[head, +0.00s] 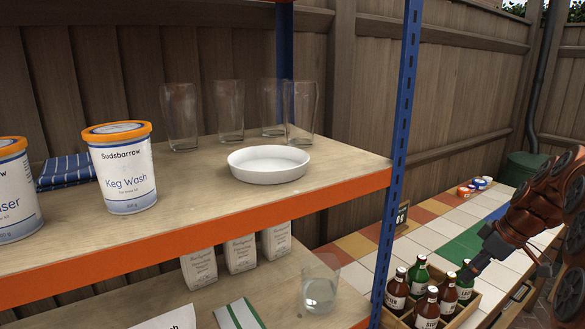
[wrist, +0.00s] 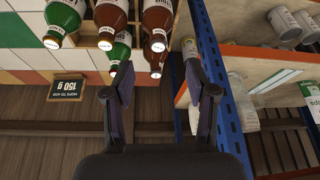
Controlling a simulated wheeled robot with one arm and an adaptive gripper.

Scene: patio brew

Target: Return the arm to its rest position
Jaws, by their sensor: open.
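My gripper (head: 474,270) is at the right of the head view, at the end of my reddish-brown arm, beside or over the wooden crate of bottles (head: 450,318). In the wrist view my gripper (wrist: 160,84) shows two dark fingers spread apart with nothing between them. Brown and green bottles (wrist: 157,27) stand just past the fingertips. The blue shelf post (wrist: 222,85) runs close beside the right finger. I cannot tell whether any finger touches a bottle or the post.
The orange-edged shelf (head: 220,215) holds tubs, a cloth, glasses and a white dish (head: 268,164). A lower shelf holds several packets and a glass (head: 320,290). The tiled counter (head: 420,240) carries a small black sign (wrist: 68,90). A wooden fence stands behind.

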